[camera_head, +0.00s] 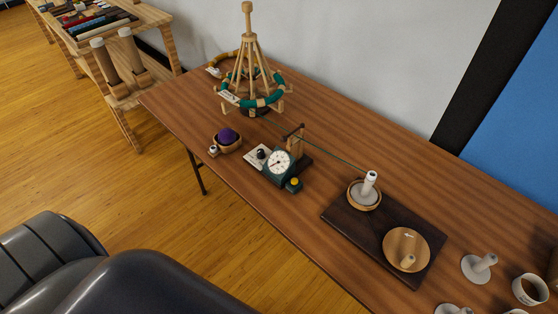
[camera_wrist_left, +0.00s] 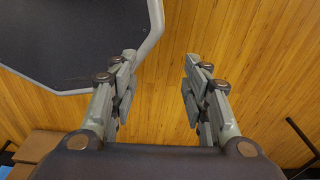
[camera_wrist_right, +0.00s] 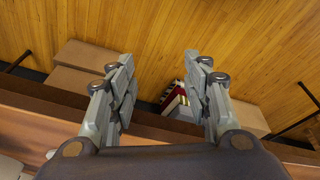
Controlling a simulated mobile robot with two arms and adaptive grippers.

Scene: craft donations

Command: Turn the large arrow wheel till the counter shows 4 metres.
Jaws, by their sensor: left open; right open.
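The large arrow wheel (camera_head: 394,249) is a round wooden disc on a dark board. It has a small white arrow near its far edge and an upright peg (camera_head: 407,262) near its front edge. The counter (camera_head: 279,162) is a green box with a round white dial, left of the board; its reading is too small to tell. My left gripper (camera_wrist_left: 158,78) is open and empty over the floor in the left wrist view. My right gripper (camera_wrist_right: 158,75) is open and empty in the right wrist view, near the table edge. Neither gripper shows in the head view.
A thin green yarn runs from a wooden yarn swift (camera_head: 251,80) past the counter to a white spool (camera_head: 369,184) on the dark board (camera_head: 345,222). A bowl with purple yarn (camera_head: 228,138) stands left.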

